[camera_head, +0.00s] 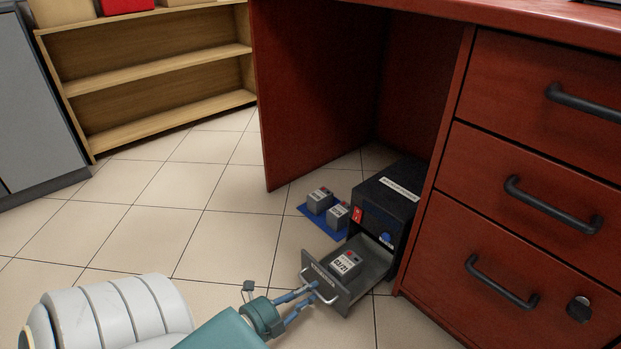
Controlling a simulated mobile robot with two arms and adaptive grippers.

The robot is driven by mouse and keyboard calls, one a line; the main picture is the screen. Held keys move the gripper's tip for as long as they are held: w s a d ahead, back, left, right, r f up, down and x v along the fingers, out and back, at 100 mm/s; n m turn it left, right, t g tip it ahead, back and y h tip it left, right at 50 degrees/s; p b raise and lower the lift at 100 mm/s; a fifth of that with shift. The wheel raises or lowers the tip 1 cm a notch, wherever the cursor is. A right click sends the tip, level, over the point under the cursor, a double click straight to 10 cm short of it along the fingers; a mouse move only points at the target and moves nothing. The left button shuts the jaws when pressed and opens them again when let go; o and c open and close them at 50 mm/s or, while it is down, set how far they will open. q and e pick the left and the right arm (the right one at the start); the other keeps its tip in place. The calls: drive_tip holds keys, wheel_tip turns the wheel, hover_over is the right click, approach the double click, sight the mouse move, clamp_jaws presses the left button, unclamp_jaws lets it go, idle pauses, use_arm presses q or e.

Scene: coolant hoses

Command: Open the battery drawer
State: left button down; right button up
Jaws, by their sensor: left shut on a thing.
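The battery drawer (355,284) is a grey tray pulled out of a black box (401,196) on the floor under the red desk. A battery (346,263) with a printed label and a red mark lies inside it. The drawer's front has a pale bar handle (324,296). My left gripper (314,291) is at this handle, its blue fingers shut on it. The contact is small in the picture. My right gripper is not in view.
Two more batteries (320,200) stand on a blue mat (312,215) left of the box. Red desk drawers (520,245) with black handles rise close on the right. A wooden shelf (150,75) stands at the back left. The tiled floor between is clear.

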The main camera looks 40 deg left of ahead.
use_arm(q)
drive_tip(key=c, duration=1.7)
unclamp_jaws()
drive_tip(key=v, duration=1.2)
